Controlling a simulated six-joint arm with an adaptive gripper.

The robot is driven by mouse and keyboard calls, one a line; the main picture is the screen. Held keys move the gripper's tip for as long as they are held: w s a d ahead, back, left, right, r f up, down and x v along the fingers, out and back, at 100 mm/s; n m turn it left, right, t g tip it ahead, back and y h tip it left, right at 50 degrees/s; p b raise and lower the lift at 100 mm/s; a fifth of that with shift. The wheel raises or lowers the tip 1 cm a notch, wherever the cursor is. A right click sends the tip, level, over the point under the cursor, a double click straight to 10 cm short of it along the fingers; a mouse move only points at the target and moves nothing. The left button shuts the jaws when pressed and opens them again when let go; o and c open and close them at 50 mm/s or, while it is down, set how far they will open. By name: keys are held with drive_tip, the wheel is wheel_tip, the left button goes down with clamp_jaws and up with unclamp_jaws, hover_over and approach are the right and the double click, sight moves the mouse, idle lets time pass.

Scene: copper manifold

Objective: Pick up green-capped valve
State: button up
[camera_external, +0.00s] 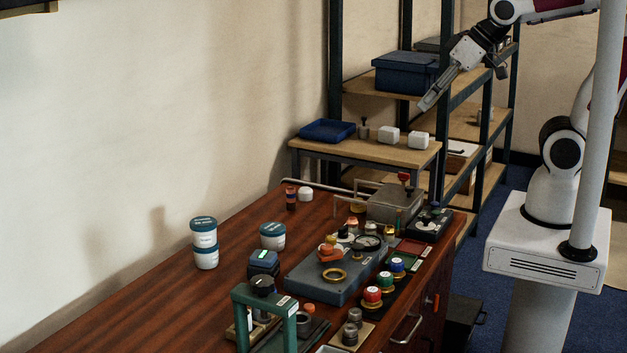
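The green-capped valve (386,281) stands upright near the right edge of the wooden bench. It is in a row between a red-capped valve (372,296) and a blue-capped valve (397,266), with a brass-coloured base under the cap. My gripper (431,101) is high at the upper right, in front of the shelving, pointing down and left. It is well apart from the valve, and nothing is seen held in it. Its fingers are too small and overlapped to tell whether they are open or shut.
A grey-blue fixture plate (319,287) with a brass ring and orange part lies left of the valves. A green frame (264,302) stands at the front. White tubs (205,256) stand at the left. Shelving (447,120) rises behind the bench. The bench's left side is largely clear.

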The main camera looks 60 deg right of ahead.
drive_tip(key=w+a+f+t+y, duration=0.15)
drive_tip(key=w+a, duration=0.35)
drive_tip(key=a, duration=0.6)
drive_tip(key=w+a+n+y, duration=0.15)
drive_tip(key=w+a, duration=0.35)
drive_tip(key=a, duration=0.5)
drive_tip(key=w+a+m+t+y, duration=0.1)
drive_tip(key=w+a+y, duration=0.1)
drive_tip(key=w+a, duration=0.65)
drive_tip(key=s+a+f+t+y, duration=0.1)
drive_tip(key=s+a+f, duration=0.4)
drive_tip(key=a, duration=0.4)
drive_tip(key=s+a+f+t+y, duration=0.1)
drive_tip(key=s+a+f+t, duration=0.1)
drive_tip(key=s+a+f, duration=0.55)
drive_tip(key=s+a+f+t+y, duration=0.1)
drive_tip(key=s+a+f, duration=0.3)
drive_tip(key=a, duration=0.7)
drive_tip(key=m+t+h, duration=0.4)
drive_tip(key=h, duration=0.9)
approach(392, 282)
drive_tip(key=w, duration=0.4)
drive_tip(key=shift+d, duration=0.3)
